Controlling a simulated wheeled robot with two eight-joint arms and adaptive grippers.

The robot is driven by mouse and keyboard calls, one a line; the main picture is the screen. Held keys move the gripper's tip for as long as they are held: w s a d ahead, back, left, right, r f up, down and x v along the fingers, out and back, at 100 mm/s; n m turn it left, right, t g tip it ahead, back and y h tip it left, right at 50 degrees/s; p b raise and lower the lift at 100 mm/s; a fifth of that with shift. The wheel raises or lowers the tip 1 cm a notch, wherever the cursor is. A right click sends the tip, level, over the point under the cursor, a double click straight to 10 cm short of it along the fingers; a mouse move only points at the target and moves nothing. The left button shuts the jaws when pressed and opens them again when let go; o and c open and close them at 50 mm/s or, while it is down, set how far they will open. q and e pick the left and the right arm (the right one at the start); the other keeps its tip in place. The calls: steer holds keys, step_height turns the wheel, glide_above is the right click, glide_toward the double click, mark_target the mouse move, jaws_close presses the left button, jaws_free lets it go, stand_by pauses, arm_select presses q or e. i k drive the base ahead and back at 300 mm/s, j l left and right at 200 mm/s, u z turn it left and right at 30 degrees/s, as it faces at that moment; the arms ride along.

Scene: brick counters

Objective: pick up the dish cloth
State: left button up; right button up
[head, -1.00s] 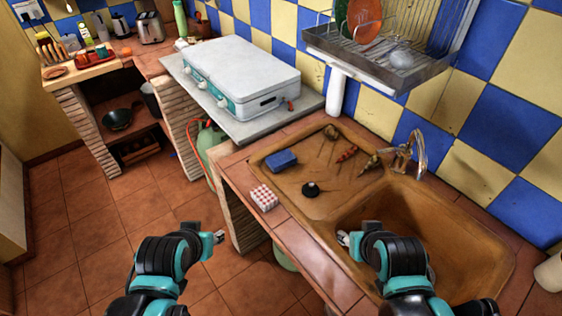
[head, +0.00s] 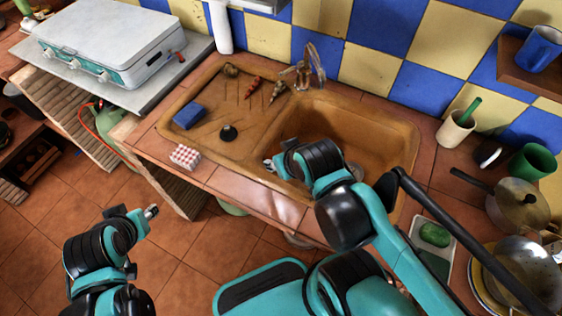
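A small folded red-and-white checked cloth (head: 185,156), which looks like the dish cloth, lies on the tiled counter at the front-left corner of the sink. My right gripper (head: 268,163) is to the right of the cloth, over the front-left edge of the sink basin and apart from the cloth. My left gripper (head: 152,211) is low and to the left, in front of the counter with floor behind it, also apart from the cloth. Both grippers show only small tips, so their opening is unclear. No object shows in either.
The brown sink (head: 345,122) holds a blue sponge (head: 188,115) and a black stopper (head: 228,133) on its drainboard. A faucet (head: 305,72) stands behind.

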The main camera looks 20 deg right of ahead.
mark_target(187, 117)
steer(key=i+j+z, duration=0.55)
steer(key=z, duration=0.15)
steer(key=i+j+z, duration=0.2)
steer(key=j+z, duration=0.2)
